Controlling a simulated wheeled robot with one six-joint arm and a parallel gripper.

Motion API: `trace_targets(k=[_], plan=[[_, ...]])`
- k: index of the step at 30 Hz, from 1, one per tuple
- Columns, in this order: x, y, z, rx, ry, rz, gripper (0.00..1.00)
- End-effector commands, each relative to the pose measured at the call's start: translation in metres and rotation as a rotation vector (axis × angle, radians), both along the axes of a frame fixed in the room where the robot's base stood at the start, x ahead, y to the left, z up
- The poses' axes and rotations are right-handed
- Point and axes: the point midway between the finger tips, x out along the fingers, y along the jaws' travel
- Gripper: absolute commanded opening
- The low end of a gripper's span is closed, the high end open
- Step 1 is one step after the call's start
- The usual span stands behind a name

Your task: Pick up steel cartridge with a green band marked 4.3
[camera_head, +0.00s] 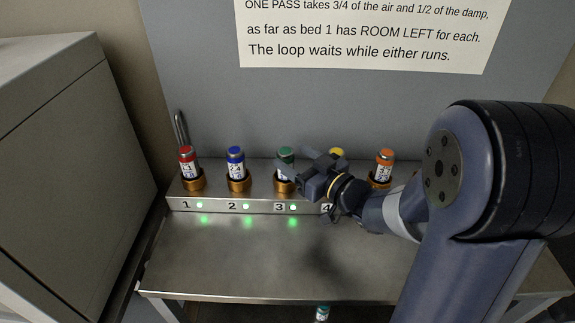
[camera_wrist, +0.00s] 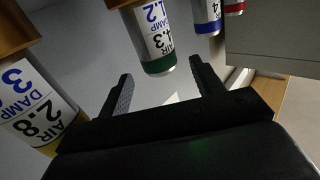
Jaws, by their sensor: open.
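The steel cartridge with a green band (camera_head: 286,155) stands upright in the socket marked 3 of the metal rack. In the wrist view, where things appear upside down, its label (camera_wrist: 158,42) reads AIR 4.3 and DAMP, with 1.2 beside it. My gripper (camera_head: 297,170) is beside this cartridge in the head view and partly covers its right side. In the wrist view my open fingers (camera_wrist: 160,70) lie on either side of the green end, with gaps between. I cannot tell whether the cartridge is between them in depth.
The rack (camera_head: 248,204) also holds red (camera_head: 187,160), blue (camera_head: 235,161), yellow (camera_head: 337,152) and orange (camera_head: 385,161) cartridges. The yellow one (camera_wrist: 40,122), marked 2.8, is close to my gripper. A teal-topped cartridge (camera_head: 322,313) is at the bottom edge. The bench top (camera_head: 230,260) is clear.

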Motion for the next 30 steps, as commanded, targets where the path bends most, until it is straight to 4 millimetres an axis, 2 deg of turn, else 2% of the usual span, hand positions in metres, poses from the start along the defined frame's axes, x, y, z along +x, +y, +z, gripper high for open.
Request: trace_targets(k=[5, 12, 22, 30], plan=[[0.01, 0.011, 0.0, -0.001, 0.001, 0.002, 0.63], [0.034, 0.034, -0.001, -0.001, 0.001, 0.002, 0.63], [0.04, 0.038, -0.002, 0.0, 0.0, -0.001, 0.63], [0.04, 0.038, -0.002, 0.0, 0.0, -0.001, 0.41]])
